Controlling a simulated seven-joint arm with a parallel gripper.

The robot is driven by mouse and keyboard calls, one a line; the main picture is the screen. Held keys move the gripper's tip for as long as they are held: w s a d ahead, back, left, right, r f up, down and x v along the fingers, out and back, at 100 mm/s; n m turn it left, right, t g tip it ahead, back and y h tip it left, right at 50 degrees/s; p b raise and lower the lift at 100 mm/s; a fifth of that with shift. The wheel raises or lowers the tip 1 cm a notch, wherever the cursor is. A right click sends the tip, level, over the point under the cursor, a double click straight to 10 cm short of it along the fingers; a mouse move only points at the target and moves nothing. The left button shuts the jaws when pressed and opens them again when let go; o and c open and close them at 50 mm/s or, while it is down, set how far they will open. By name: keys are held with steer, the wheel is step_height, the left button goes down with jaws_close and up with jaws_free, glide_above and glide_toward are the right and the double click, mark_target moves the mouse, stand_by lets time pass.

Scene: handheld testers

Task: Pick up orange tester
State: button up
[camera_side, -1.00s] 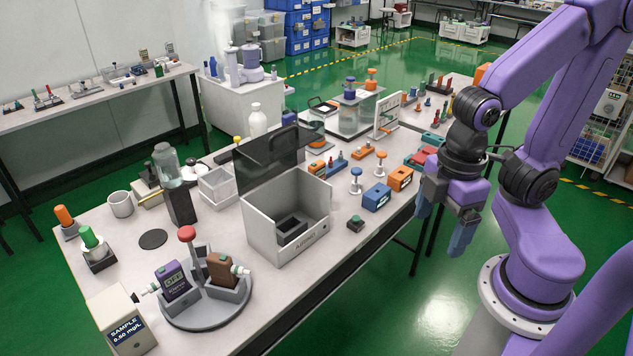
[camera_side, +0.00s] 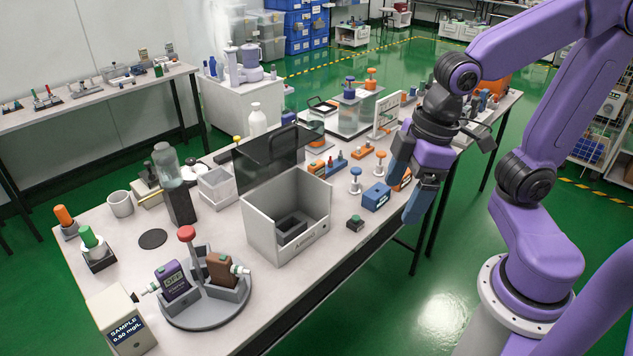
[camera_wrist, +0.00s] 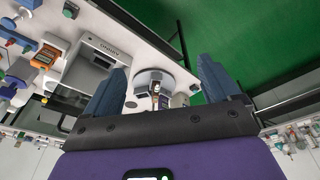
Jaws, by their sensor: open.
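A brown-orange handheld tester (camera_side: 220,268) stands in a holder on the round grey carousel (camera_side: 205,314) at the table's front left. A purple tester (camera_side: 172,280) stands in the holder to its left, its small screen facing the side camera. A red knob (camera_side: 186,233) tops the carousel's post. My gripper (camera_side: 407,198) is open and empty, over the table's right front edge, well right of the carousel. In the wrist view the carousel (camera_wrist: 150,77) shows between my open fingers (camera_wrist: 160,68), some way off; the testers are too small to tell apart there.
A grey open-lidded box (camera_side: 262,222) stands between the carousel and my gripper. A blue box (camera_side: 376,197) sits close left of my gripper. A sample meter (camera_side: 124,322) stands left of the carousel. Free air lies over the green floor in front.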

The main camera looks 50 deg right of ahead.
steer(key=w+d+m+t, duration=0.3)
steer(key=w+d, duration=0.1)
steer(key=w, duration=0.5)
steer(key=w+d+m+t, duration=0.3)
steer(key=w, duration=0.6)
steer(key=w+d+m+t+h, duration=0.1)
steer(key=w+d+m+t, duration=0.1)
steer(key=w+d, duration=0.35)
steer(key=w+d+m+t+h, duration=0.1)
steer(key=w+d+m+t, duration=0.1)
steer(key=d, duration=0.6)
glide_toward(320, 174)
steer(key=x, duration=0.8)
steer(key=shift+w+f, duration=0.15)
steer(key=shift+w, duration=0.15)
steer(key=shift+f+x, duration=0.25)
steer(key=shift+x, duration=2.3)
steer(key=shift+s+a, duration=0.1)
steer(key=shift+s, duration=0.05)
steer(key=c, duration=1.1)
